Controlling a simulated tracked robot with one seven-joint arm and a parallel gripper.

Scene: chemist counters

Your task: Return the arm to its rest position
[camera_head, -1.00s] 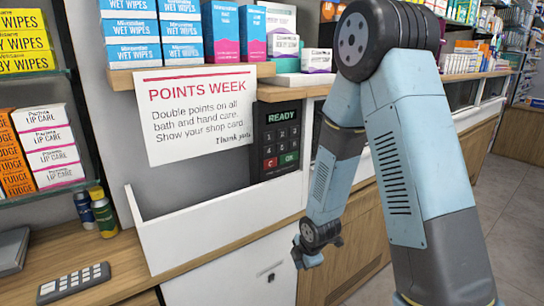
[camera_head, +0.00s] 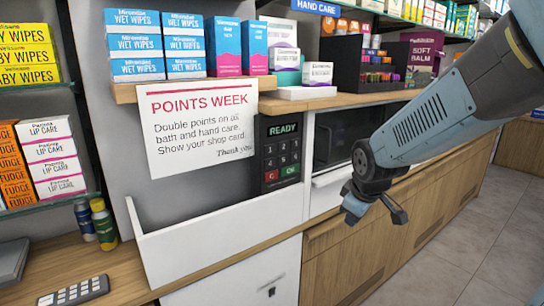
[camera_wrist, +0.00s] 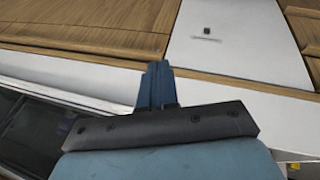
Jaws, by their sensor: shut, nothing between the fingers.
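My arm reaches in from the right edge of the head view. My gripper (camera_head: 374,213) hangs at its end, in front of the wooden counter cabinets and right of the card terminal. It is apart from everything around it. In the wrist view, my gripper (camera_wrist: 157,80) has its blue fingers together with nothing between them, over the counter front.
A white ledge (camera_head: 220,232) juts out below the card terminal (camera_head: 279,151) and a POINTS WEEK sign (camera_head: 197,128). Boxes of wet wipes (camera_head: 134,45) stand on the shelf above. Tiled floor (camera_head: 450,240) on the right is clear.

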